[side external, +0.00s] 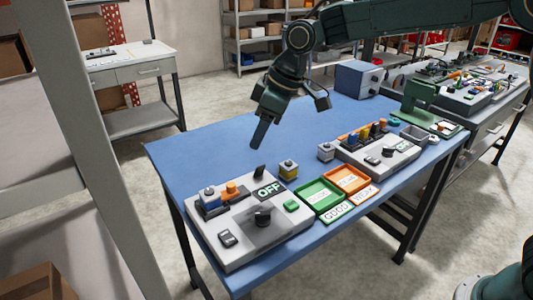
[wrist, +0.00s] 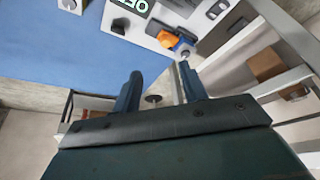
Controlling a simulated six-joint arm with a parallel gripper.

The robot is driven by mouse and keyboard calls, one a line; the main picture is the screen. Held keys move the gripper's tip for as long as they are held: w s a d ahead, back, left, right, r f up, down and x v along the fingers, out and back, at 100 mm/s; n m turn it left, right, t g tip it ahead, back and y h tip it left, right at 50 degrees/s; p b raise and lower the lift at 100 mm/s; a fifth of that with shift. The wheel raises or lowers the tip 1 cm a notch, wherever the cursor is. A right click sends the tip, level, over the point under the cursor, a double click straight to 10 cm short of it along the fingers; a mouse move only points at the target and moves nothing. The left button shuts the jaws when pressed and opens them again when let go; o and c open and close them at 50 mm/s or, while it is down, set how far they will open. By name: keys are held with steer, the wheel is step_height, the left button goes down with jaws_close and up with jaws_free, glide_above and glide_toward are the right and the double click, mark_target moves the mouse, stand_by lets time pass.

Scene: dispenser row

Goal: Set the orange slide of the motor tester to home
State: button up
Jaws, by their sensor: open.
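A light grey panel (side external: 250,230) with an OFF display stands at the front left of the blue table; I take it as the motor tester. Its orange slide (side external: 231,188) sits near the back left corner, beside a blue part with a grey knob. In the wrist view the orange slide (wrist: 168,41) is at the top, with the blue part just right of it. My gripper (side external: 262,138) is open and empty, above the table behind the panel. Its two fingers (wrist: 162,88) show apart in the wrist view, with the slide beyond them and not touching. The slide's position markings are too small to read.
A black lever (side external: 260,171), black knob (side external: 263,215) and green button (side external: 291,205) stand on the panel. A second panel (side external: 378,158) stands further right. The table's back left is clear.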

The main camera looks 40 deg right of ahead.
steer(key=s+d+r+m+h, duration=0.2)
steer(key=s+d+r+m, duration=0.3)
steer(key=r, duration=0.5)
steer(key=shift+s+d+r+g, duration=0.15)
steer(key=shift+s+d+g, duration=0.25)
steer(key=shift+s+d, duration=1.15)
steer(key=shift+s+a, duration=0.2)
steer(key=shift+s, duration=0.05)
steer(key=s+d+f+m+t, duration=0.1)
steer(key=s+d, duration=0.4)
steer(key=s, duration=0.6)
steer(key=s+d+f+m+t+h, duration=0.1)
steer(key=s+d+f, duration=0.4)
steer(key=s, duration=0.7)
steer(key=shift+s+f+m+t, duration=0.3)
steer(key=shift+f+m+t, duration=0.3)
steer(key=shift+m, duration=0.3)
steer(key=shift+o, duration=0.3)
steer(key=shift+w+r, duration=0.1)
